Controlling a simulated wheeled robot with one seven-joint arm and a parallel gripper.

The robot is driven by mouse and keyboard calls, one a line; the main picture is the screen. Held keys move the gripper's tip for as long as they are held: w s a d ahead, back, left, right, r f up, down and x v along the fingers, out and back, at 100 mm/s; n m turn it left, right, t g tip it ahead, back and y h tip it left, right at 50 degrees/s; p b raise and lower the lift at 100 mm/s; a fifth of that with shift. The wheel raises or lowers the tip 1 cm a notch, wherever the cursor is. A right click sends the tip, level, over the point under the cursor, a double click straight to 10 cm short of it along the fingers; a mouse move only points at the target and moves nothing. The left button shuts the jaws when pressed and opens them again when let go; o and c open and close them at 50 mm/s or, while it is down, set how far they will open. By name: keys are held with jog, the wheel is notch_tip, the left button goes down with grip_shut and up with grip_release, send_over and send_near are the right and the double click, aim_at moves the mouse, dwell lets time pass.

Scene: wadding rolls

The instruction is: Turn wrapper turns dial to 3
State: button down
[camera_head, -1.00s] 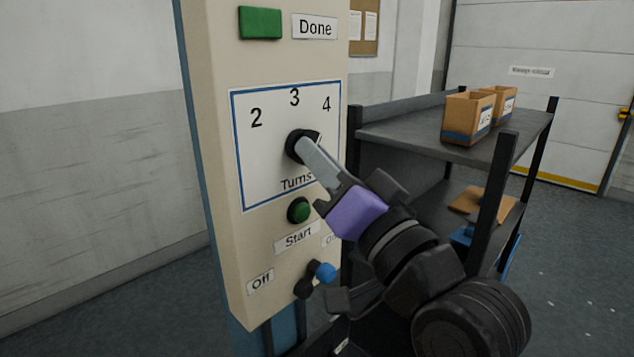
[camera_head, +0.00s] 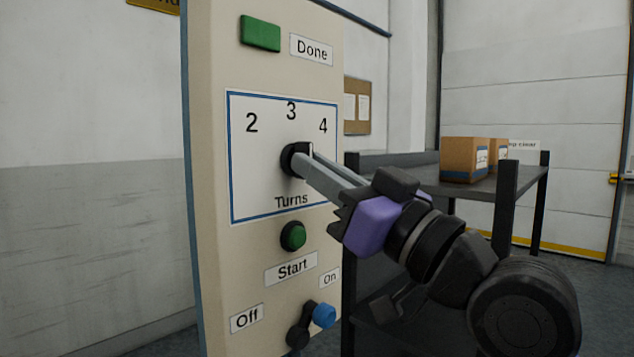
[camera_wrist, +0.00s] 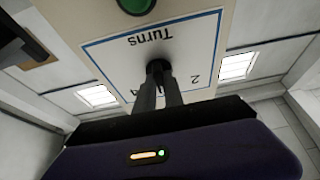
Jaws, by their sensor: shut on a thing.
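The turns dial (camera_head: 288,160) is a round black knob on a white, blue-bordered plate (camera_head: 262,197) marked 2, 3 and 4, with "Turns" below. My gripper (camera_head: 306,162) reaches in from the right, its long grey fingers closed on the knob. Its purple body is at the lower right of the plate. In the wrist view the dial (camera_wrist: 157,66) sits between my fingertips (camera_wrist: 160,78), with the plate upside down. The fingers cover much of the knob. A pale edge shows at its upper right, but I cannot tell exactly which number it points to.
Below the dial are a green Start button (camera_head: 293,236) and an Off/On lever with a blue knob (camera_head: 323,316). A green Done block (camera_head: 260,33) is above. A dark shelf (camera_head: 507,205) with cardboard boxes (camera_head: 465,160) stands behind my arm at right.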

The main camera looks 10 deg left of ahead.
dwell(0.3)
jog(key=c, duration=1.4)
grip_release()
jog(key=shift+c, duration=0.2)
jog(key=b+v, duration=0.1)
jog(key=v, duration=0.6)
jog(key=shift+s+d, duration=0.2)
jog(key=shift+d, duration=0.1)
